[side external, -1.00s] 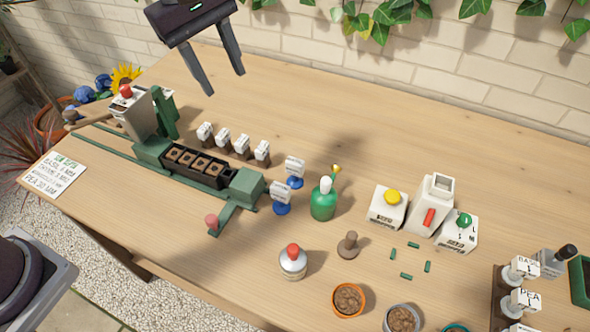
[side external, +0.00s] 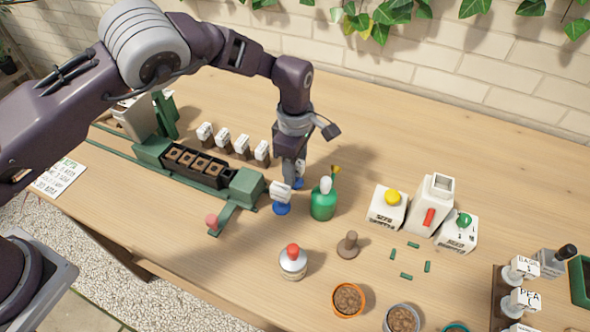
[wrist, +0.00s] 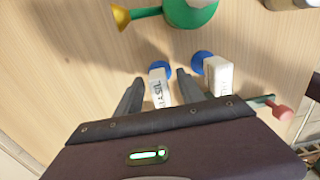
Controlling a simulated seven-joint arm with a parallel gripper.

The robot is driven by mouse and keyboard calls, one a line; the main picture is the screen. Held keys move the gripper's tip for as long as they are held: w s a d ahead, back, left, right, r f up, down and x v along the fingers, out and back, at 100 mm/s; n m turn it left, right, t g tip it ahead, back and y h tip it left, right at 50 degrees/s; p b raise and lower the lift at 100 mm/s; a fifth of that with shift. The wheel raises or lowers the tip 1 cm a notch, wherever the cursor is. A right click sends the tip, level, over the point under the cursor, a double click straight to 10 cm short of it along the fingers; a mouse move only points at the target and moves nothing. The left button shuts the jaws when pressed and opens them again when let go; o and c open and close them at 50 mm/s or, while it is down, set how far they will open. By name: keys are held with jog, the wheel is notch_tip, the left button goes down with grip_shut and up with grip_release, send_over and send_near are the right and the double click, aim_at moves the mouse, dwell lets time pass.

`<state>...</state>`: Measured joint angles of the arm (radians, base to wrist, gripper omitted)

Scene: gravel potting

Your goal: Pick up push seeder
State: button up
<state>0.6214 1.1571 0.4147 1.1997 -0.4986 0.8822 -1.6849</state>
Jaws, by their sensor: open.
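Two small pieces with blue round bases and white labels stand on the table; I take these for push seeders, though the label text is too small to read surely. The back piece (wrist: 160,87) lies between the fingers of my gripper (wrist: 160,76) in the wrist view. My gripper is open, pointing down, with one finger on each side of it; whether the fingers touch it I cannot tell. In the side view my gripper (side external: 292,168) mostly hides this piece. The front piece (side external: 281,195) stands just beside it, and shows right of the fingers in the wrist view (wrist: 218,76).
A green bottle with a yellow nozzle (side external: 323,202) stands close to the right. A green-framed seed-tray machine (side external: 247,186) is close on the left. A red-capped bottle (side external: 293,263) and a brown tamper (side external: 348,245) stand in front.

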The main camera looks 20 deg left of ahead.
grip_shut()
